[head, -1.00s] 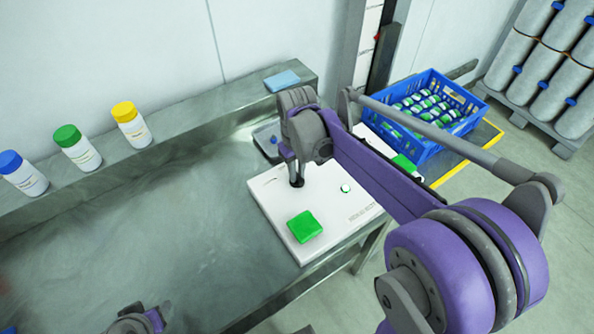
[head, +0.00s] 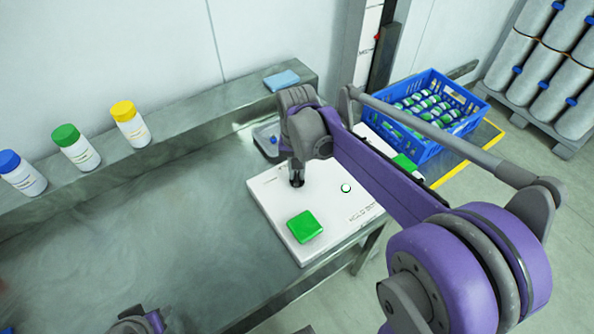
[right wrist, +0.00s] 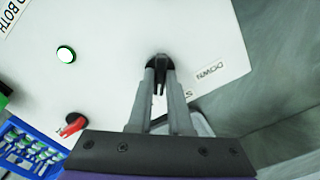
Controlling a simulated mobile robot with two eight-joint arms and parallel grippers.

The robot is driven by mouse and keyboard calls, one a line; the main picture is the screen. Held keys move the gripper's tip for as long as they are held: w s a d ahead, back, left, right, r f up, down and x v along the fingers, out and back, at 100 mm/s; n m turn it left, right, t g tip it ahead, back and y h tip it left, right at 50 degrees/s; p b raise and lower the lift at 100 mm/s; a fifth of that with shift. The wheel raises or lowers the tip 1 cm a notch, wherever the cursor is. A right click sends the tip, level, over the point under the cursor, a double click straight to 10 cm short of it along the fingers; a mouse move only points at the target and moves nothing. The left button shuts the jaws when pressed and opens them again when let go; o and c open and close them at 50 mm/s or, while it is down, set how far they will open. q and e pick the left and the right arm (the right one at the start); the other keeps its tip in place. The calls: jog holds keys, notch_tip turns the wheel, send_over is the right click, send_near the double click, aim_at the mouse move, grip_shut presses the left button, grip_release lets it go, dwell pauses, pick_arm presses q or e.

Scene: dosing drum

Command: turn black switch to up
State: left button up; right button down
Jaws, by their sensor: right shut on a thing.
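The black switch (right wrist: 159,62) sits on the white panel (head: 270,190), near the panel's far-left part in the head view. In the right wrist view, a "DOWN" label (right wrist: 210,72) is to its right. My right gripper (head: 297,178) is over the switch and shut on it; its two fingers (right wrist: 160,85) meet at the switch in the right wrist view. The fingers partly cover the switch, so I cannot tell its exact position. Only a piece of my left arm shows at the bottom edge of the head view; its gripper is out of frame.
The panel also has a green square button (head: 304,227), a round white button (head: 346,188) and a red control (right wrist: 73,126). Bottles (head: 76,148) stand on the ledge at left. A blue crate (head: 437,140) is beyond the panel. The metal table is clear at left.

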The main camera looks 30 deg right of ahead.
aim_at(298, 175)
jog(key=shift+m, duration=0.6)
jog(key=c, duration=0.8)
grip_release()
jog(key=shift+c, duration=0.2)
pick_arm(q)
jog(key=shift+w+r+p, duration=0.1)
jog(key=shift+r+p, duration=0.25)
jog(key=shift+r, duration=0.1)
pick_arm(e)
notch_tip(298, 175, up, 11)
jog(key=shift+s+f, duration=0.1)
jog(key=shift+f, duration=0.05)
